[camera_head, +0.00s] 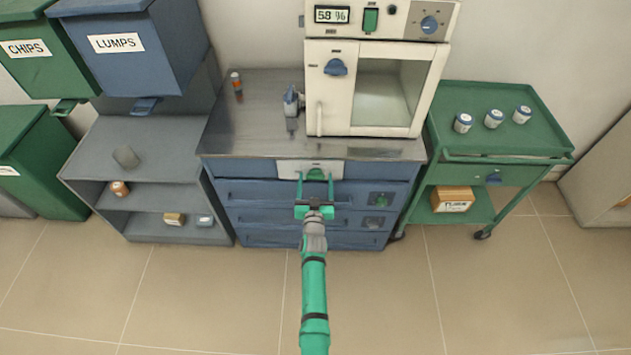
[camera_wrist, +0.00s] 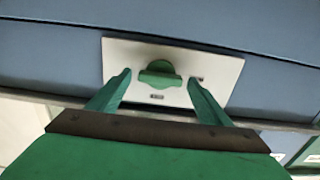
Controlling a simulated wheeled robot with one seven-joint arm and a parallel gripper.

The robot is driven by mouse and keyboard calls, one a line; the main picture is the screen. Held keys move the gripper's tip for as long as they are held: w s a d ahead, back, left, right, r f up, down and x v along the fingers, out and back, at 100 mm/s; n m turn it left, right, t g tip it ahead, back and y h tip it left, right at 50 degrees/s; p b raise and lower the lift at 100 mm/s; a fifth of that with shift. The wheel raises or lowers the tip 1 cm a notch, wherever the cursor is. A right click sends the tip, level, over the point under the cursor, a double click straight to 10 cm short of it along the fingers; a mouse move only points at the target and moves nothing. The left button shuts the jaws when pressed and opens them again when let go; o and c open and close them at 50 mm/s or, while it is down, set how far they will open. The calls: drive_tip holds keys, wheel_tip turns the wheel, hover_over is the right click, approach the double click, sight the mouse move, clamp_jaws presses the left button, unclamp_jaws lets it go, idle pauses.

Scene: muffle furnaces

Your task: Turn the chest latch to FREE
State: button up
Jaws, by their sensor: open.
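The chest latch is a green turn knob (camera_wrist: 160,74) on a pale plate (camera_wrist: 221,73), set at the top front of the blue drawer chest (camera_head: 262,190). In the head view the plate (camera_head: 289,166) sits just under the steel worktop edge. My gripper (camera_wrist: 157,87) is open, with one green finger on each side of the knob and a gap to it on both sides. It also shows in the head view (camera_head: 316,180), reaching up to the plate. Small marks on the plate, one red at the right and a dark label below the knob, are too small to read.
A cream furnace (camera_head: 313,90) stands on the worktop (camera_head: 245,130) above the chest. A green cart (camera_head: 495,150) with several jars is on the right. A grey shelf unit (camera_head: 100,150) stands left, with bins labelled CHIPS (camera_head: 45,75) and LUMPS (camera_head: 160,60). The floor in front is clear.

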drive_tip(key=c, duration=1)
drive_tip(key=shift+c, duration=0.2)
drive_tip(key=shift+m, duration=0.3)
drive_tip(key=m, duration=0.3)
drive_tip(key=shift+d, duration=0.1)
drive_tip(key=m, duration=0.5)
drive_tip(key=shift+f, duration=0.1)
drive_tip(key=m, duration=0.4)
drive_tip(key=shift+d+f+m, duration=0.1)
drive_tip(key=shift+m, duration=0.2)
drive_tip(key=m, duration=0.4)
drive_tip(key=shift+f+m, duration=0.1)
drive_tip(key=shift+m, duration=0.2)
